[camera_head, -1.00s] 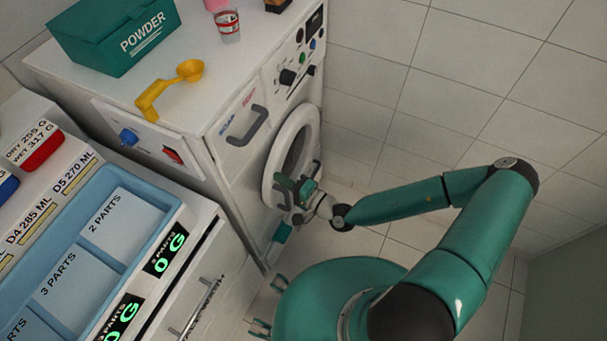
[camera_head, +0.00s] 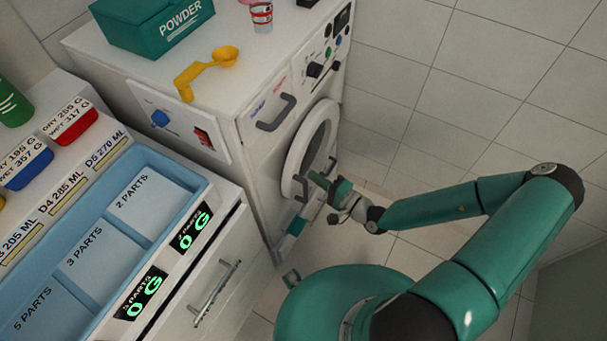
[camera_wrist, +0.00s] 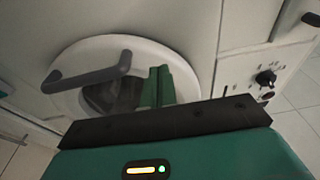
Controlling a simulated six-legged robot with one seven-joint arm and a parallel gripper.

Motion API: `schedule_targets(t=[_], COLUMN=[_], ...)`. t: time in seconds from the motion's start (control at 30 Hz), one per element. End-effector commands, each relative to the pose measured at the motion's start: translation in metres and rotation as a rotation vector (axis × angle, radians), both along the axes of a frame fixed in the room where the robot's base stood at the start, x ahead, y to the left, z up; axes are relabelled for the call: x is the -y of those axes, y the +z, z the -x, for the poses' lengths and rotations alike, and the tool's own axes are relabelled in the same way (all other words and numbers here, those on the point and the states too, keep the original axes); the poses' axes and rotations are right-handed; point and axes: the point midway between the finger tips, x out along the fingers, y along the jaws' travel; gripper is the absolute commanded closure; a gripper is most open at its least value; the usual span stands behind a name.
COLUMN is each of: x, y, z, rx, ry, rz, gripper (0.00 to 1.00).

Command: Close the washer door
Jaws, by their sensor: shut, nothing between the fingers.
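The washer (camera_head: 255,150) is a white box with a round front door (camera_head: 294,160). The door has a white ring, dark glass and a dark grey handle (camera_wrist: 88,76). The ring looks close to the washer's front; I cannot tell whether it is fully shut. My gripper (camera_head: 320,181) is at the door's lower part, near the handle. In the wrist view, the green fingers (camera_wrist: 158,88) are together and empty, in front of the glass and right of the handle. Whether they touch the door is unclear.
A teal POWDER box (camera_head: 150,30), yellow scoop (camera_head: 205,72) and cup (camera_head: 262,16) stand on the washer. A drawer handle (camera_head: 277,112) and knobs (camera_head: 314,70) are above the door. A cabinet with a blue tray (camera_head: 195,180) stands left. Tiled floor is clear to the right.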

Motion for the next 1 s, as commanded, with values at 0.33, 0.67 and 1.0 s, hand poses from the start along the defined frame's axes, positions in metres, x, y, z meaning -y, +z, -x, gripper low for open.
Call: schedule_targets(t=[0.33,0.67,1.0], x=[-0.01,-0.029,-0.033], y=[-0.001,-0.002,-0.001], z=[0.032,0.072,0.077], rx=[-0.006,-0.002,0.0], ry=[-0.016,-0.015,-0.006], rz=[-0.005,0.001,0.005], gripper=[1.0,1.0,1.0])
